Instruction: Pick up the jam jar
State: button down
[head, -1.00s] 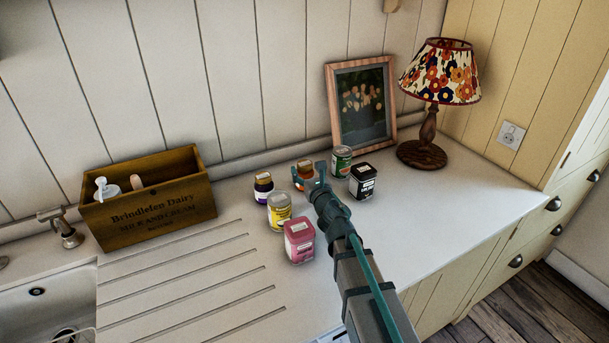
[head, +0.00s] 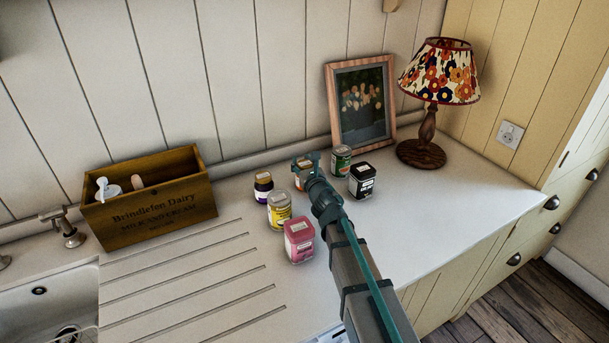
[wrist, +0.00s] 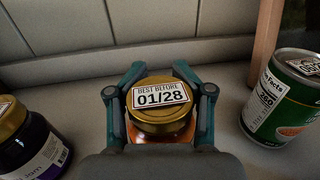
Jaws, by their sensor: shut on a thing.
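The jam jar, an orange jar with a gold lid, shows in the wrist view (wrist: 160,103) with a "BEST BEFORE 01/28" label on its lid. In the head view the jar (head: 298,184) is mostly hidden behind my gripper (head: 306,165). My gripper is shut on the jar, with one finger on each side of it just below the lid in the wrist view. The jar is upright. I cannot tell whether its base touches the counter.
A purple-labelled jar (head: 263,187) stands left, a green can (head: 340,160) and a black tin (head: 362,180) right. A yellow-labelled jar (head: 279,210) and a pink container (head: 299,240) stand in front. A picture frame (head: 361,102), lamp (head: 422,153) and wooden crate (head: 149,210) stand farther off.

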dwell(0.4)
jog(key=shift+r+p, duration=0.6)
jog(key=shift+r, duration=0.25)
jog(key=s+d+r+p, duration=0.2)
jog(key=s+r+p, duration=0.4)
jog(key=s+r, duration=0.4)
jog(key=s, duration=0.4)
jog(key=shift+r, duration=0.3)
jog(key=shift+w+d+b, duration=0.1)
jog(key=shift+d+b, duration=0.05)
jog(key=shift+b, duration=0.6)
